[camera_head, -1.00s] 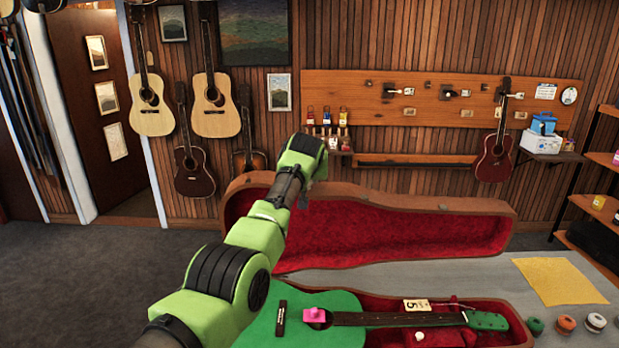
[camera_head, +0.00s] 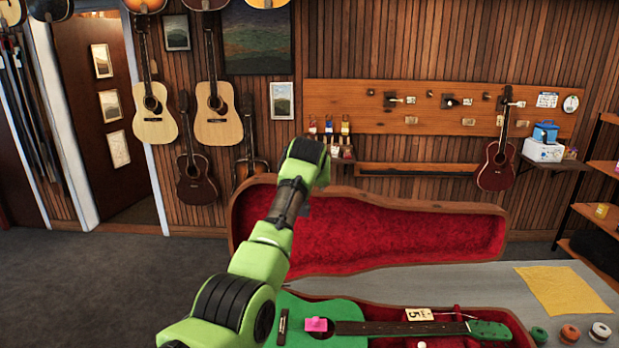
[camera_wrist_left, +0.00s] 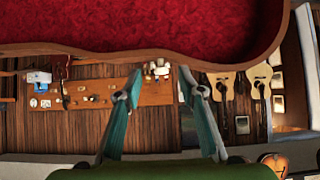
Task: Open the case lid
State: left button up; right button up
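The case lid (camera_head: 370,236) stands raised at the back of the case, its red plush lining facing me. The case's lower half (camera_head: 395,342) holds a green ukulele (camera_head: 320,318). My left arm reaches up in front of the lid's left part; in the head view its fingers are hidden behind the wrist. In the left wrist view my left gripper (camera_wrist_left: 157,82) has its two teal fingers apart with nothing between them. The lid's brown rim (camera_wrist_left: 110,51) passes close to the fingertips; I cannot tell whether they touch. My right gripper is not in view.
A grey worktop (camera_head: 480,280) holds a yellow cloth (camera_head: 563,291) and several small round containers at the right. Guitars hang on the wooden wall behind the lid, beside a tool board (camera_head: 440,105). A shelf (camera_head: 600,165) stands at the far right.

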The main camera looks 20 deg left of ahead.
pick_arm(q)
jog(key=v, duration=0.9)
